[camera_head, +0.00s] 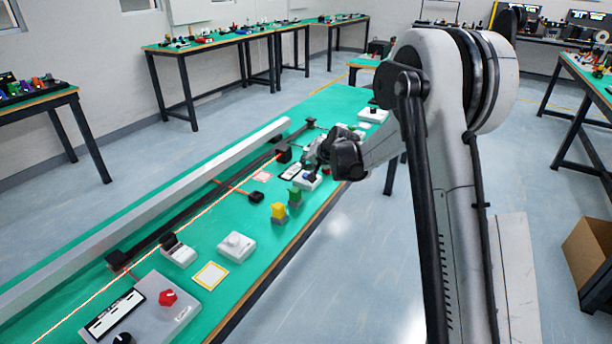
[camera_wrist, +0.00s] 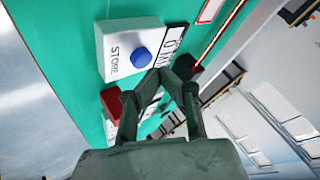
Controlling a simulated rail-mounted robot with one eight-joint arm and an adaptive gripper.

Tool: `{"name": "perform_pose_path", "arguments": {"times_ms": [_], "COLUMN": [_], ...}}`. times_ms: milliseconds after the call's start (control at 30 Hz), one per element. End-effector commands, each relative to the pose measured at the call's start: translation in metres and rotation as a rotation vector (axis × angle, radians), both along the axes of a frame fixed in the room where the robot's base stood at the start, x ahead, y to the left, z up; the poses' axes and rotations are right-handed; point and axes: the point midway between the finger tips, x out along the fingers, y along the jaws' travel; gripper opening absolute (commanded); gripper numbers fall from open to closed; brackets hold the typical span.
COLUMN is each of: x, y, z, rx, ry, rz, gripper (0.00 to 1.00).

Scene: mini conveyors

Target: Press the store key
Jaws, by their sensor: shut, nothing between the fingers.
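The store key is a blue round button (camera_wrist: 141,57) on a white box (camera_wrist: 115,40) marked STORE, in the upper middle of the wrist view. In the head view the blue button (camera_head: 310,176) sits on the green bench, just below my gripper (camera_head: 312,158). In the wrist view my gripper (camera_wrist: 170,74) is shut and empty. Its fingertips appear beside the button, close to its lower right edge. I cannot tell whether they touch it or how high they are above it.
A white display plate (camera_head: 291,173) lies beside the key box. A red block (camera_wrist: 111,102) is near my fingers. Green (camera_head: 294,196) and yellow (camera_head: 278,211) blocks stand nearer on the bench. A long rail (camera_head: 170,192) runs along the bench's left side.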

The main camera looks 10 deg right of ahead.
Motion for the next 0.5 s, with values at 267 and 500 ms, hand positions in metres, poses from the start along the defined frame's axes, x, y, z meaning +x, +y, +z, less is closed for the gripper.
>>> {"name": "perform_pose_path", "arguments": {"times_ms": [267, 500], "x": [0.0000, 0.0000], "y": [0.0001, 0.0000], "z": [-0.0049, -0.0091], "rx": [0.000, 0.000], "ry": [0.000, 0.000], "rz": [0.000, 0.000], "gripper": [0.00, 0.00]}}
